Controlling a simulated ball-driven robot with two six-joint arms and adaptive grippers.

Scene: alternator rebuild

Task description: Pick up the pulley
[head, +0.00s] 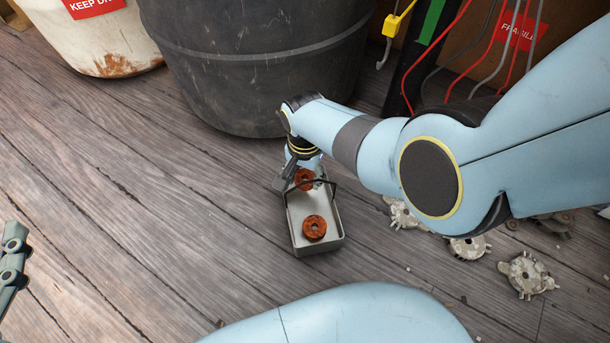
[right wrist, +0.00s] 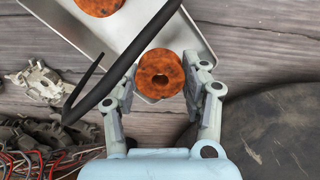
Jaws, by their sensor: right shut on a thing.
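My right gripper (head: 301,177) is shut on a rust-orange pulley (right wrist: 160,74), a round disc with a hole in its middle. In the right wrist view one finger sits on each side of its rim. In the head view this pulley (head: 304,183) shows partly behind the gripper, at the far end of a grey tray (head: 341,243). I cannot tell whether it touches the tray floor. A second rust-orange pulley (head: 314,227) lies flat at the tray's near end. My left gripper (head: 12,262) is cut off at the left edge, so its opening is unclear.
A thin black handle (right wrist: 125,55) arches over the tray, close to the held pulley. A dark barrel (head: 250,60) stands just behind. Pale metal housings (head: 526,275) lie on the floor at the right, with cables (head: 480,50) behind. The wooden floor at the left is clear.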

